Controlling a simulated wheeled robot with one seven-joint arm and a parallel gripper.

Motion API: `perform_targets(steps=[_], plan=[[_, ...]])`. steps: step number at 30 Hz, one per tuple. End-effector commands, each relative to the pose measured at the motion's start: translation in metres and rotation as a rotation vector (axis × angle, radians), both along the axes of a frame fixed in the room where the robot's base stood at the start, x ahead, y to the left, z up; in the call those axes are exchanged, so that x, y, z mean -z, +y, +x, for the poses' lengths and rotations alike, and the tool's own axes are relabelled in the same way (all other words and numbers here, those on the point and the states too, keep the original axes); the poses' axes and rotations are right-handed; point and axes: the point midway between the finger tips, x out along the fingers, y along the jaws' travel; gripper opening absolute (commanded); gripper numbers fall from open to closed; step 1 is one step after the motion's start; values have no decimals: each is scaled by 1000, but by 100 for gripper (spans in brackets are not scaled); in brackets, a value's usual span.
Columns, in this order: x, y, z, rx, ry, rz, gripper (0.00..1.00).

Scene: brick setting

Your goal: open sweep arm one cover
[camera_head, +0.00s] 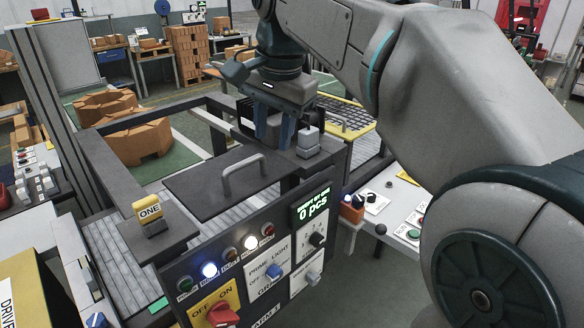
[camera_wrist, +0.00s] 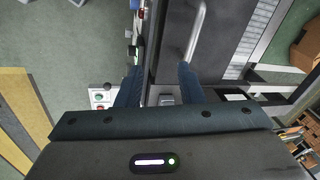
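The sweep arm cover is a dark flat plate (camera_head: 205,188) on the machine in the middle of the head view. It lies flat and has a light grey bar handle (camera_head: 244,176). A yellow block marked ONE (camera_head: 149,210) stands to its left. My gripper (camera_head: 274,136) is above and behind the right end of the cover, pointing down, with its two blue fingers apart and nothing seen between them. In the wrist view the handle (camera_wrist: 195,35) runs up from the right fingertip of my gripper (camera_wrist: 160,86). I cannot tell whether that finger touches it.
The front panel (camera_head: 262,262) carries lamps, knobs, a red-and-yellow switch and a display reading 0 pcs. A small grey block (camera_head: 308,139) on a dark post stands just right of my fingers. Brown curved brick pieces (camera_head: 137,139) lie behind the machine.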

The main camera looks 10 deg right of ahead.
Motion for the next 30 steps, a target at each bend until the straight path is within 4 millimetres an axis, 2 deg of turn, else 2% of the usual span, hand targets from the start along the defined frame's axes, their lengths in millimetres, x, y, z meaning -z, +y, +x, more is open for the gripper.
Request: perform_targets(steps=[6,12,18,30], plan=[[32,-16,-13,-92,-16,-30,34],[54,-25,-21,-155,-28,-52,34],[62,-29,-25,-184,-33,-61,34],[65,-30,-26,-190,-34,-63,34]])
